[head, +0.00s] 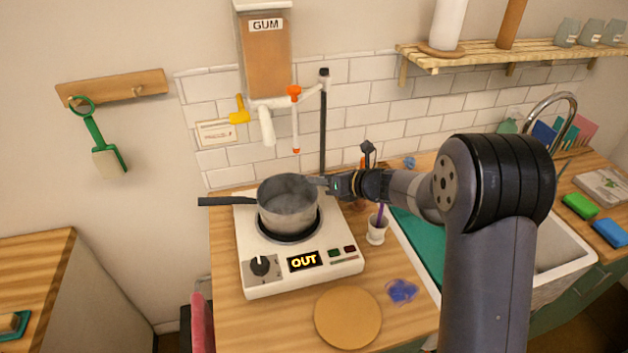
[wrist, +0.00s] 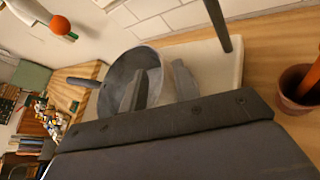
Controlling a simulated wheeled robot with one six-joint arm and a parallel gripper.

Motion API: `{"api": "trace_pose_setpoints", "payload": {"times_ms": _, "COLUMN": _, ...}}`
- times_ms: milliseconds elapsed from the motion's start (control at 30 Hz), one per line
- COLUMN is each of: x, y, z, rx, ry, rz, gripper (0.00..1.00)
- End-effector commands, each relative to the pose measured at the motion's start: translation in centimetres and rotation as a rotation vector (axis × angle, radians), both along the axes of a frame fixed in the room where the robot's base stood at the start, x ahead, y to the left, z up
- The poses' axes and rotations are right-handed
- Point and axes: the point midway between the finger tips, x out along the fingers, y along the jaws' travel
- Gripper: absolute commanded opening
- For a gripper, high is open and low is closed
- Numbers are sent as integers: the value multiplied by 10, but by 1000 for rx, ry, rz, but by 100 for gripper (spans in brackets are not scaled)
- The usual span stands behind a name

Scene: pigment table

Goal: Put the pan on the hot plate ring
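The grey metal pan (head: 287,210) stands upright over the dark ring (head: 263,232) of the white hot plate (head: 262,283), roughly centred. Whether its base touches the ring is hard to see. Its dark handle (head: 225,201) points left. My gripper (head: 322,182) is at the pan's right rim. In the wrist view my gripper (wrist: 160,88) straddles the wall of the pan (wrist: 118,72), one finger inside and one outside, with a gap between them; it looks open. The hot plate's display (head: 303,261) reads OUT.
A thin black post (head: 323,120) rises behind the hot plate. A white mortar (head: 377,229) stands to its right. A round wooden board (head: 347,317) and blue pigment (head: 402,291) lie in front. The gum dispenser (head: 267,55) hangs above the pan. A sink (head: 565,250) is at right.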

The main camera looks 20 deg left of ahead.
Motion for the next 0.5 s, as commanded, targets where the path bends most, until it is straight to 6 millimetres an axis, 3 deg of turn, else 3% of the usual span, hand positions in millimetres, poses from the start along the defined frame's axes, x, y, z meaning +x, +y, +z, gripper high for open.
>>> {"api": "trace_pose_setpoints", "payload": {"times_ms": 300, "x": -21, "y": -53, "z": 24, "rx": 0, "ry": -2, "rz": -2, "gripper": 29}}
{"api": "trace_pose_setpoints", "payload": {"times_ms": 500, "x": -29, "y": -69, "z": 31, "rx": 0, "ry": -1, "rz": 0, "gripper": 29}}
